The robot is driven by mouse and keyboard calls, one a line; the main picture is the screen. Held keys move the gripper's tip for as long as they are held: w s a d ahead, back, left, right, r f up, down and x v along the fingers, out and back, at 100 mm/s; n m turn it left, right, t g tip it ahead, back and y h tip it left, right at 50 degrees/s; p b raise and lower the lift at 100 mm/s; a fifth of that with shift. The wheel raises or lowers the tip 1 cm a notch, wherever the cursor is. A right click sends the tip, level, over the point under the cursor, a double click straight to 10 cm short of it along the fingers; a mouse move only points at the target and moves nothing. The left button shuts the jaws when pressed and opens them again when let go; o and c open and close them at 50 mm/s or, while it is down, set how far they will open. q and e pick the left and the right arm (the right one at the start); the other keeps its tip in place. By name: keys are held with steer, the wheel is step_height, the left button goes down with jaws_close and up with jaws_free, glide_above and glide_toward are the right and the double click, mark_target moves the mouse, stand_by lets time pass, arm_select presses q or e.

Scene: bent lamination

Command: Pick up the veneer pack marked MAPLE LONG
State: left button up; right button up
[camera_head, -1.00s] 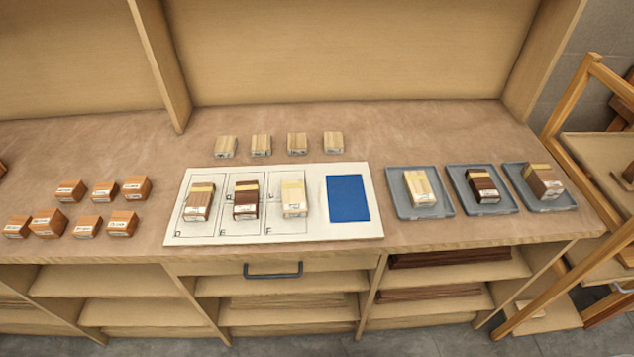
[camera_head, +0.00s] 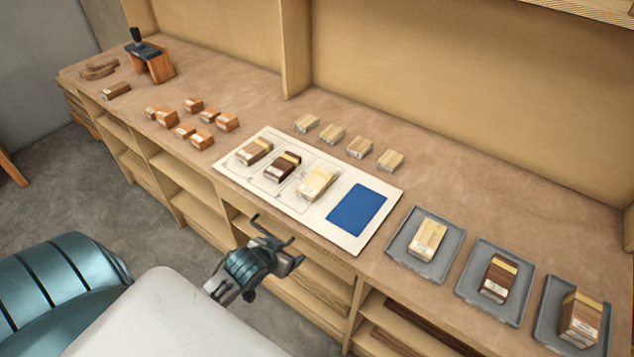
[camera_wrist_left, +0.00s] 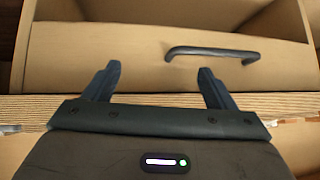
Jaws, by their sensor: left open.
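Several veneer packs lie on the bench, and their labels are too small to read, so I cannot tell which is marked MAPLE LONG. A pale pack (camera_head: 316,184) lies on the white board (camera_head: 345,240), beside a dark pack (camera_head: 282,166) and a brown pack (camera_head: 254,151). Another pale pack (camera_head: 427,238) lies in the left grey tray. My left gripper (camera_head: 274,234) is open and empty, in front of the bench edge and short of the board. In the left wrist view its open fingers (camera_wrist_left: 159,72) face a drawer front. My right gripper is not in view.
Two more grey trays (camera_head: 462,290) (camera_head: 543,334) hold a dark pack (camera_head: 498,278) and a brown pack (camera_head: 580,318). Small pale blocks (camera_head: 332,134) and reddish blocks (camera_head: 193,104) stand behind and left. A blue patch (camera_head: 357,209) is bare. A drawer handle (camera_wrist_left: 212,52) sticks out.

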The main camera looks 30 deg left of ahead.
arm_select(q)
steer(key=shift+t, duration=0.6)
steer(key=r, duration=0.7)
steer(key=shift+w+d, duration=0.4)
steer(key=t+h, duration=0.1)
steer(key=t, duration=0.2)
glide_toward(313, 185)
steer(key=p+x, duration=0.1)
steer(key=x, duration=0.3)
steer(key=shift+w+a+f, duration=0.15)
steer(key=shift+w, duration=0.2)
steer(key=shift+w+f+p, duration=0.1)
steer(key=shift+w+p, duration=0.3)
steer(key=shift+w, duration=0.1)
steer(key=p+x, duration=0.1)
steer(key=x, duration=0.3)
steer(key=shift+p, duration=0.3)
steer(key=shift+w+f, duration=0.2)
steer(key=shift+s+r, duration=0.1)
steer(key=c, duration=1.1)
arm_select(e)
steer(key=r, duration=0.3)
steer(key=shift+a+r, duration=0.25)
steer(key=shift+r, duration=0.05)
